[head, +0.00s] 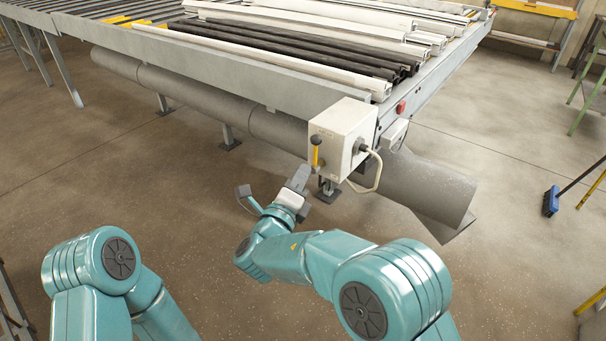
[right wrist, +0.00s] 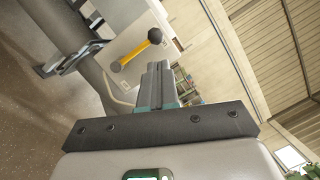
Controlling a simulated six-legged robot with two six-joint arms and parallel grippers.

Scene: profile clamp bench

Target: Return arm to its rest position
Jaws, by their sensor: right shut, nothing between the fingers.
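My right arm (head: 300,256) reaches from the lower right toward the bench. Its gripper (head: 298,178) is shut and empty, just left of and below a lever (head: 316,157) with a dark round end above and a yellow part below. The lever is on the front of a pale control box (head: 345,135). In the right wrist view the closed fingers (right wrist: 157,80) point past the lever (right wrist: 138,49), with a visible gap in the picture. My left arm (head: 95,265) is folded at the lower left; its gripper is out of view.
The box hangs at the corner of a bench (head: 250,82) with white and dark profiles (head: 300,48) on top. A thick grey pipe (head: 190,92) runs beneath. A blue broom (head: 551,201) stands at the right. The floor before the bench is mostly clear.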

